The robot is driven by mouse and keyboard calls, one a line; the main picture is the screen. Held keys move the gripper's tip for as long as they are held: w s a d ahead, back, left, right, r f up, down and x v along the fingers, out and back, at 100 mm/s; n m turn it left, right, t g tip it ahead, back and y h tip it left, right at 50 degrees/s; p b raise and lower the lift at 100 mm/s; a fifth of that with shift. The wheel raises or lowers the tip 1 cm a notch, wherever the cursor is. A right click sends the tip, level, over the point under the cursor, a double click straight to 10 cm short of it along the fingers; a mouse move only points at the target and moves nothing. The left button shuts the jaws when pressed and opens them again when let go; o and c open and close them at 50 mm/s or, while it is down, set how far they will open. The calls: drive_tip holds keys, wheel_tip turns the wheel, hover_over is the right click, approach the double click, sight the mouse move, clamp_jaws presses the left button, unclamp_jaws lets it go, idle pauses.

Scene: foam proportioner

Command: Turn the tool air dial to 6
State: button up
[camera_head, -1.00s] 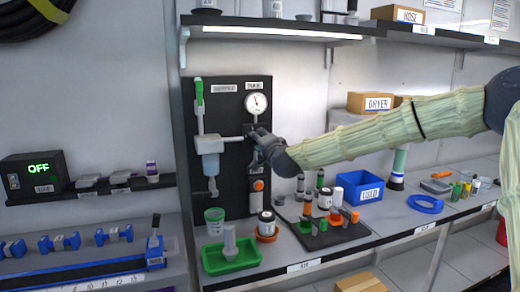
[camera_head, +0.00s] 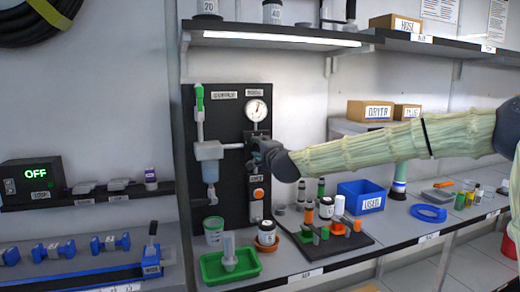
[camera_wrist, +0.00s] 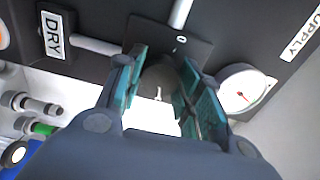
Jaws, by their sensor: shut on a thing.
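The tool air dial (camera_wrist: 160,77) is a dark round knob on a dark plate marked 0 (camera_wrist: 181,39). In the wrist view my gripper (camera_wrist: 161,82) has its teal finger pads on both sides of the knob and is shut on it. The number the dial points to cannot be read. In the head view my gripper (camera_head: 259,152) is at the black panel (camera_head: 229,118), just below a round white gauge (camera_head: 257,110), and hides the dial. The gauge also shows in the wrist view (camera_wrist: 240,90), with a red needle.
A clear filter bowl (camera_head: 209,165) with a green-topped pipe hangs left of my gripper. An orange button (camera_head: 258,194) sits below it, near a DRY label (camera_wrist: 54,36). A green tray (camera_head: 230,265), bottles and a blue bin (camera_head: 361,197) stand on the bench below.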

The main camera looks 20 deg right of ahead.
drive_tip(key=o, duration=1)
drive_tip(key=shift+d, duration=0.1)
drive_tip(key=shift+o, duration=0.2)
drive_tip(key=s, duration=1.2)
drive_tip(key=shift+d, duration=0.2)
drive_tip(key=shift+f, duration=0.1)
